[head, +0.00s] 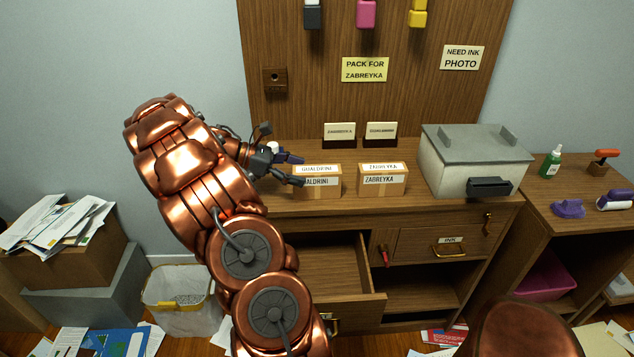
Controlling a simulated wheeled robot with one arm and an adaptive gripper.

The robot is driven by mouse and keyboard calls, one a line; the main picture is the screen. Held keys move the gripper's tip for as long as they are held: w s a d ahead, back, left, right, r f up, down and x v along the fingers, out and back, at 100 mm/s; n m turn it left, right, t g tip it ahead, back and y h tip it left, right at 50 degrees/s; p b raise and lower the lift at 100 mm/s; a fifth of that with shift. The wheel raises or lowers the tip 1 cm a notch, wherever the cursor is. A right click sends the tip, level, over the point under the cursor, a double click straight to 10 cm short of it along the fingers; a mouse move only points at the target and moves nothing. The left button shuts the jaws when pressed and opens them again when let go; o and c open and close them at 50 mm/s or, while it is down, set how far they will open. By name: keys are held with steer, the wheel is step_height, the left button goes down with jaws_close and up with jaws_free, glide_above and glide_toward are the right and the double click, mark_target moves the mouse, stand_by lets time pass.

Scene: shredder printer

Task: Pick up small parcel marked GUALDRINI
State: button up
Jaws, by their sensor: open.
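The small parcel marked GUALDRINI (327,188) is a brown box with white labels on its top and front. It stands on the wooden desk top, left of a similar parcel marked ZABREYKA (383,182). My gripper (294,170) is open at the parcel's left side. One dark finger reaches in front of the parcel's upper left corner and covers the start of the front label. The other finger is farther back, near the rear left of the box. Whether either finger touches the parcel cannot be told.
Two small name cards (339,132) stand behind the parcels. A grey metal box (475,162) stands to the right. An open, empty drawer (335,273) juts out below. Ink cartridges (366,14) hang on the wood panel. A waste bin (180,300) and papers are on the floor.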

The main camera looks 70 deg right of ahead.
mark_target(315, 174)
steer(key=x, duration=0.5)
steer(key=shift+s+r, duration=0.1)
steer(key=shift+r, duration=0.1)
steer(key=c, duration=1.3)
